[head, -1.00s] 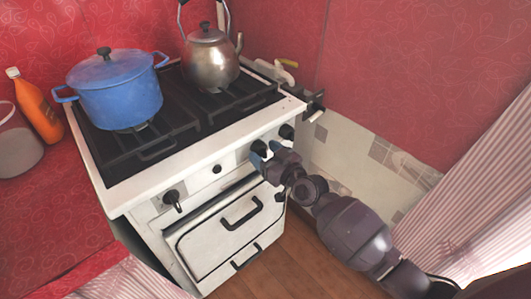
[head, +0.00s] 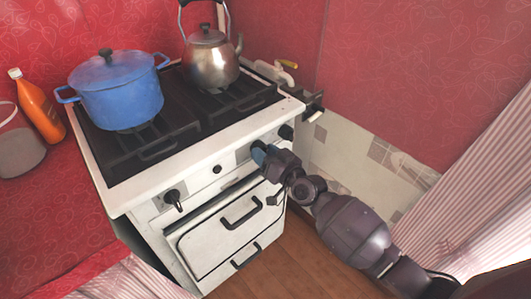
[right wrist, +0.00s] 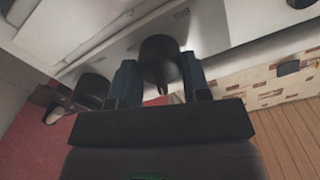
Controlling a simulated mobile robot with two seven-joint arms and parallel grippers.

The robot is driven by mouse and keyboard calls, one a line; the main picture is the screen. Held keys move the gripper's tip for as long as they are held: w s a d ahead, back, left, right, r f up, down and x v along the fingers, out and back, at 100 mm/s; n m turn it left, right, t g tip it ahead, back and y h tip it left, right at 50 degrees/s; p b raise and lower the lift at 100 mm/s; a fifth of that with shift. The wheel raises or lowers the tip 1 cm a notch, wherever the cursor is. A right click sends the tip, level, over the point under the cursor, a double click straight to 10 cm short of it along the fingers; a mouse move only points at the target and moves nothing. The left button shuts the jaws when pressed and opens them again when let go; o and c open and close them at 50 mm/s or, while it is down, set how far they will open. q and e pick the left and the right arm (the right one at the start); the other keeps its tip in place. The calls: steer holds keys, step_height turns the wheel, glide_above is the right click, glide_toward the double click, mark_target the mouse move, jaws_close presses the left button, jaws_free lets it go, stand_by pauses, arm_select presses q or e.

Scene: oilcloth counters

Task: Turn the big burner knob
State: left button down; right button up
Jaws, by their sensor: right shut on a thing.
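The white stove (head: 140,190) has a front panel with black knobs. My right gripper (head: 260,153) is at the panel, right of the middle. In the right wrist view, its two blue-grey fingers (right wrist: 160,84) are shut on the sides of a black knob (right wrist: 160,48). In the head view the gripper hides most of this knob. My left gripper is not in view.
Other knobs are at the panel's left (head: 172,197) and right end (head: 286,131). A blue pot (head: 120,98) and a kettle (head: 211,68) stand on the grates. The oven handle (head: 240,212) is below the gripper. Open wooden floor (head: 285,265) lies in front.

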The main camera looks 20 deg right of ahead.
steer(key=m, duration=0.4)
steer(key=shift+m, duration=0.4)
stand_by(0.4)
steer(key=o, duration=0.9)
steer(key=p+v, duration=0.1)
steer(key=v, duration=1)
